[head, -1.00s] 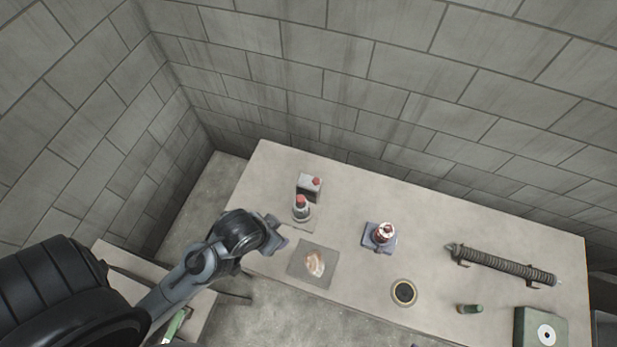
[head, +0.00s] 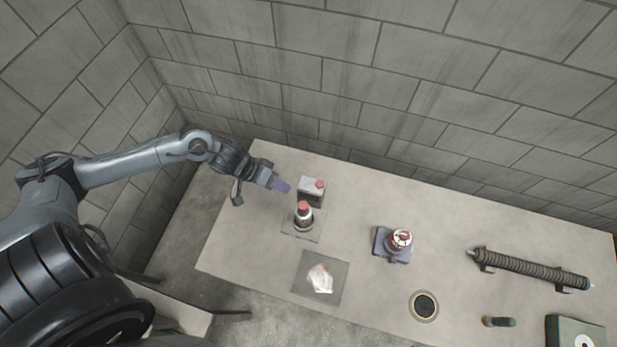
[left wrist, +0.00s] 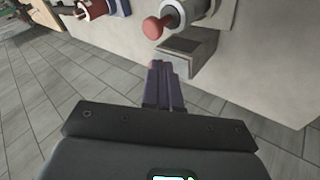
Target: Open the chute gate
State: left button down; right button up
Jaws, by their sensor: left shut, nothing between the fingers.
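I cannot tell which part is the chute gate. My left gripper (head: 282,187) has purple fingers, shut and empty, just left of these two and seemingly apart from them. In the left wrist view the fingertips (left wrist: 161,72) are close to a grey bracket-like block (left wrist: 185,52); a red knob (left wrist: 153,27) on a grey cylinder shows above. My right gripper is not in view.
On the table (head: 395,185) are a red-and-white device on a blue base (head: 393,246), a square mat (head: 305,278) with a pale lump, a dark disc (head: 424,306), a ribbed tube (head: 530,268), a green cylinder (head: 499,322) and a green box (head: 575,331). A block wall closes the back.

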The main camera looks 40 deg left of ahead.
pick_arm(q)
jog(key=y+b, duration=0.2)
send_near(308, 183)
jog(key=shift+m, duration=0.5)
jog(key=w+d+f, duration=0.1)
jog(key=w+f, duration=0.1)
jog(key=w+d+f, duration=0.2)
jog(key=shift+d, duration=0.4)
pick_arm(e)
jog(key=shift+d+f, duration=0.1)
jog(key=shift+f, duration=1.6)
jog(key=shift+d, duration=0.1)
